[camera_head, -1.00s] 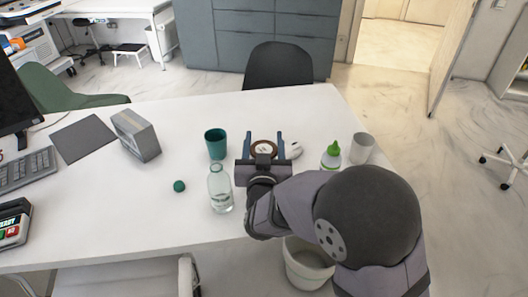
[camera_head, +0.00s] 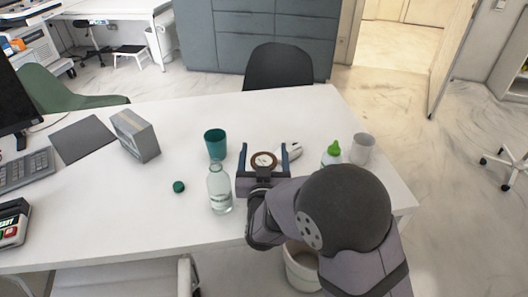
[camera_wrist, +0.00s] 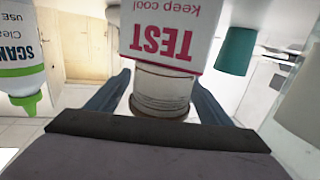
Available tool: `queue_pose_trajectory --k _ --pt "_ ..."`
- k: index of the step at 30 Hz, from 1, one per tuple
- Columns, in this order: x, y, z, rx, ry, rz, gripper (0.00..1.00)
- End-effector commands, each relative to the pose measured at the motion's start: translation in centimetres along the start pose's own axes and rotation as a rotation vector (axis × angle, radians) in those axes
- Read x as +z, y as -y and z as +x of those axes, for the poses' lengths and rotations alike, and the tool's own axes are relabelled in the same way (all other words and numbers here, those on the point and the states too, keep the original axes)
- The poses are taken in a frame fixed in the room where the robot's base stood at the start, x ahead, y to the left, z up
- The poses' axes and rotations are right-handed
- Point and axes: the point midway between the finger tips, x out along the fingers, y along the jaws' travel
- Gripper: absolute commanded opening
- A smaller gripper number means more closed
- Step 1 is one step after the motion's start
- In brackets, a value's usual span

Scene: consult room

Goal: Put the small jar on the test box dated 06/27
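The small jar (camera_head: 263,160), round with a brown-rimmed top, is between the fingers of my gripper (camera_head: 264,153). In the upside-down wrist view the jar (camera_wrist: 161,94) has a printed pale label. A white box (camera_wrist: 168,32) with pink TEST and "Keep cool" shows right under the jar; the jar appears to stand on its top, though contact is unclear. No date is readable. In the head view I cannot make this box out around my gripper. My fingers are spread either side of the jar, with small gaps showing.
A teal cup (camera_head: 215,144), clear bottle (camera_head: 219,190) and green ball (camera_head: 179,187) are left of my gripper. A white mouse (camera_head: 292,151), green-capped bottle (camera_head: 332,153) and pale cup (camera_head: 362,148) are to the right. A grey box (camera_head: 135,135) stands farther left. The back middle is clear.

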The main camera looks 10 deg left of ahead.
Motion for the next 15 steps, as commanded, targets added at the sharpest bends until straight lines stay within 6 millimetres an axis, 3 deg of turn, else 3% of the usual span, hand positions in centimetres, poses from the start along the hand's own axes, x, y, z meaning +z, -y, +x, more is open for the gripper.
queue_pose_trajectory --k 12,15 --pt "-0.6 0.0 -0.1 0.0 0.0 0.0 0.73" --pt "-0.3 0.1 -1.2 -0.002 0.0 -0.001 0.73"
